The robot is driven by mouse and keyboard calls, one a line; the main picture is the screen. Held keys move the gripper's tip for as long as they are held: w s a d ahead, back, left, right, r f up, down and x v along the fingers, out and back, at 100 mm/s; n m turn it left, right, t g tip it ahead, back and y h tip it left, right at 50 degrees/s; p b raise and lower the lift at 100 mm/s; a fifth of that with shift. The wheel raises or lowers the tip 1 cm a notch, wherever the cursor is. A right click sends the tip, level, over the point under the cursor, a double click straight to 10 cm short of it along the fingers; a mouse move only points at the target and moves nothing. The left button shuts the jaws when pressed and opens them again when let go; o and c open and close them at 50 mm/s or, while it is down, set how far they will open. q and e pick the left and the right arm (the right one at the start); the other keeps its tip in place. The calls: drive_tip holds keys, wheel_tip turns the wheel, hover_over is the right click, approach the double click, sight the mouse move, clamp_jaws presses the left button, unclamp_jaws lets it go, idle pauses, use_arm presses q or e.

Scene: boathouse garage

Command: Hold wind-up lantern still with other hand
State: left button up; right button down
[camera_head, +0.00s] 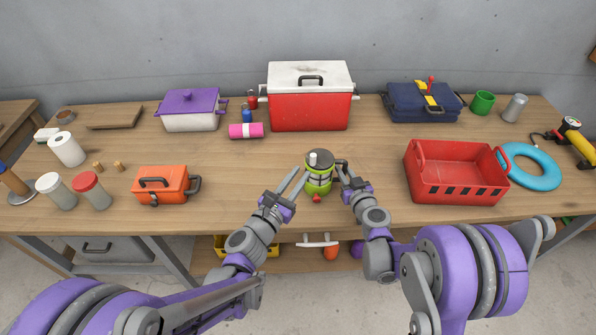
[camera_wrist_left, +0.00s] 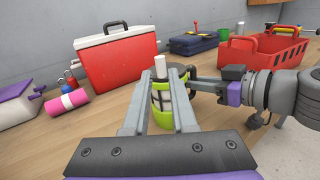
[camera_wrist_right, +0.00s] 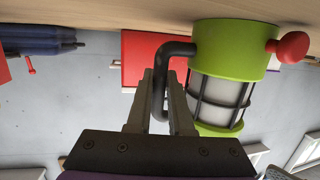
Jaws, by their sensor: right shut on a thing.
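The wind-up lantern (camera_head: 319,178) stands upright on the workbench, with lime-green bands, a dark cage, a white knob on top and a red knob low on its front. My right gripper (camera_head: 343,170) is shut on the lantern's black bent handle, clearest in the right wrist view (camera_wrist_right: 159,95). My left gripper (camera_head: 296,181) is open and empty, just left of the lantern and pointing at it. In the left wrist view its fingers (camera_wrist_left: 160,80) partly cover the lantern (camera_wrist_left: 162,112); whether they touch it I cannot tell.
A red-and-white cooler (camera_head: 310,105) stands behind the lantern and a red crate (camera_head: 455,190) to its right. An orange box (camera_head: 161,187) is at left. A pink roll (camera_head: 246,131) lies behind left. Bare bench lies between the orange box and my left gripper.

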use_arm(q)
drive_tip(key=w+m+h, duration=0.1)
drive_tip(key=w+m, duration=0.1)
drive_tip(key=w+r+m+g+h, duration=0.1)
drive_tip(key=w+m, duration=0.1)
drive_tip(key=m, duration=0.1)
drive_tip(key=w+a+m+g+h, duration=0.1)
drive_tip(key=m, duration=0.2)
drive_tip(key=shift+w+a+r+h, duration=0.1)
drive_tip(key=shift+w+r+h, duration=0.2)
drive_tip(key=shift+w+h, duration=0.1)
clamp_jaws()
drive_tip(key=w+a+f+m+g+h, duration=0.2)
drive_tip(key=a+m+g+h, duration=0.2)
drive_tip(key=a+m+g, duration=1.1)
drive_tip(key=d+m+t, duration=0.3)
drive_tip(key=d+t, duration=0.2)
drive_tip(key=d, duration=1.1)
drive_tip(key=shift+d+f+m, duration=0.15)
drive_tip(key=shift+m, duration=0.25)
drive_tip(key=shift+s+d+n+t, duration=0.15)
drive_tip(key=shift+s+n+t, duration=0.25)
drive_tip(key=shift+t, duration=0.3)
drive_tip(key=shift+s+d+n+t, duration=0.1)
drive_tip(key=shift+s+n+t, duration=0.05)
drive_tip(key=shift+n+t, duration=0.45)
